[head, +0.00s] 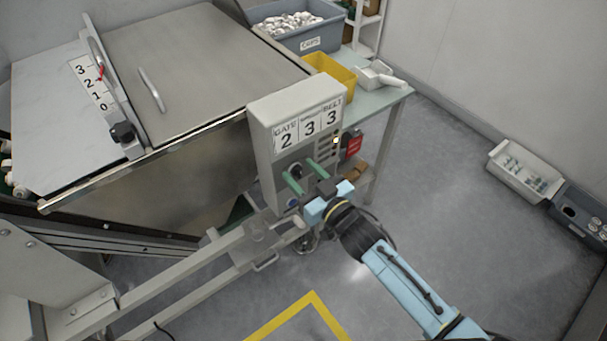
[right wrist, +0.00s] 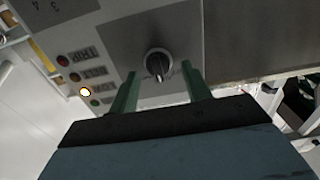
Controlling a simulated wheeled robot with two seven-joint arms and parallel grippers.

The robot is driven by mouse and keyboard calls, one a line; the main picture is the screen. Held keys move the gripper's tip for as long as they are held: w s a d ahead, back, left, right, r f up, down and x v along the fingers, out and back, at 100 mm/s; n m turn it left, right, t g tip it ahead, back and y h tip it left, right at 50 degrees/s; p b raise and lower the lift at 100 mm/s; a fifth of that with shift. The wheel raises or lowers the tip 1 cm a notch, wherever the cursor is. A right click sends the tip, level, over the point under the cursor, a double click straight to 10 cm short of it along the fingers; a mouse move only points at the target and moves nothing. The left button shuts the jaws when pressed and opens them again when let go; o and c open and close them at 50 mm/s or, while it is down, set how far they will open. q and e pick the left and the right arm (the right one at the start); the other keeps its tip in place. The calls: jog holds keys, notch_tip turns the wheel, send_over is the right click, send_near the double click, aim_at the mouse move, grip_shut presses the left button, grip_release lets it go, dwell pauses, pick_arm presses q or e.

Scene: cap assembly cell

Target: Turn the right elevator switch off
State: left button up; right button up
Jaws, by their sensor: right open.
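A grey control box (head: 262,128) stands in the middle of the head view, with the digits 2, 3, 3 on its upper face. In the right wrist view a round dark switch knob (right wrist: 157,64) sits on the panel, its pale mark pointing down in the picture. My right gripper (head: 306,178) is at the lower face of the box. Its two green fingers (right wrist: 158,88) are open, one on each side of the knob and apart from it. In the head view the gripper partly hides the lower panel. My left gripper is not in view.
A steel hopper (head: 190,60) stands left of the box. A green table (head: 385,100) with a yellow bin (head: 330,76) is behind it.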

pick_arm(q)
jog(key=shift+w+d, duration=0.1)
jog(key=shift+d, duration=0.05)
pick_arm(e)
jog(key=shift+c, duration=1.2)
jog(key=c, duration=0.7)
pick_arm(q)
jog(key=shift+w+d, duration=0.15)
pick_arm(e)
jog(key=shift+c, duration=0.2)
